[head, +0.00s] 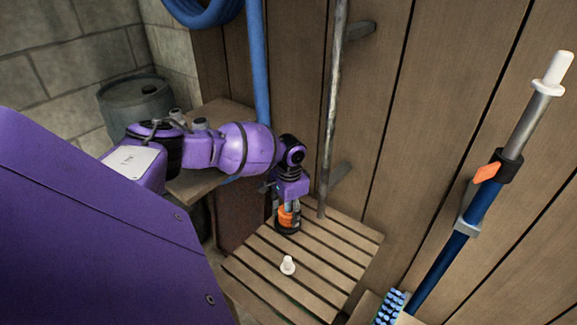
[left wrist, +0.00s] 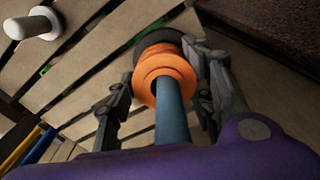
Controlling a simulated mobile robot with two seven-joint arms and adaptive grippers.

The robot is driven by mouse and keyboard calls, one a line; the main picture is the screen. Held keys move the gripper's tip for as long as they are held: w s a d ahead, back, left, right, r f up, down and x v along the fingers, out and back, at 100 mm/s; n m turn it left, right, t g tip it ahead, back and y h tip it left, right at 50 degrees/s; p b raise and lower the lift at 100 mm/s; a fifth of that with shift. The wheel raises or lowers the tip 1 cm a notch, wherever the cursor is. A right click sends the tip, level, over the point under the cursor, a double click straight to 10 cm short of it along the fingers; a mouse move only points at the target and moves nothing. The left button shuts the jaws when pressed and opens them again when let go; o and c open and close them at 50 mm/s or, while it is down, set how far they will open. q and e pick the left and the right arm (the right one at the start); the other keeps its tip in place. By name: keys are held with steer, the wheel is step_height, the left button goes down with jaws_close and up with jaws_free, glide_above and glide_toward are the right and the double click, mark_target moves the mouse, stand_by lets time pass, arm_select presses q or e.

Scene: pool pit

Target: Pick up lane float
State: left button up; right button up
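The lane float appears to be the orange ringed piece with a dark base, seen in the head view (head: 288,217) at the back of the slatted wooden platform. In the left wrist view the orange float (left wrist: 165,78) has a dark disc at its far end and a blue-grey shaft toward the camera. My left gripper (head: 287,203) points down over it. In the left wrist view my left gripper (left wrist: 160,72) has its fingers spread on both sides of the float. A gap shows at the left finger; contact at the right finger is unclear. My right gripper is not in view.
A white peg (head: 288,265) stands on the slatted platform (head: 325,258) near the float. Plank walls and a grey pole (head: 331,120) are close behind. A blue-handled brush pole (head: 455,250) leans at right. A barrel (head: 136,100) stands at back left.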

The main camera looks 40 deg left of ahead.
arm_select(q)
steer(key=shift+d, duration=0.1)
steer(key=c, duration=0.5)
steer(key=shift+c, duration=0.2)
step_height(320, 180, up, 18)
steer(key=shift+f+p, duration=0.1)
steer(key=shift+p, duration=0.25)
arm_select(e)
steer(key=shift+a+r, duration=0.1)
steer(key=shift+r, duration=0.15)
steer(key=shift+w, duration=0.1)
arm_select(q)
steer(key=shift+r+p, duration=0.25)
steer(key=shift+p, duration=0.1)
steer(key=shift+f, duration=0.15)
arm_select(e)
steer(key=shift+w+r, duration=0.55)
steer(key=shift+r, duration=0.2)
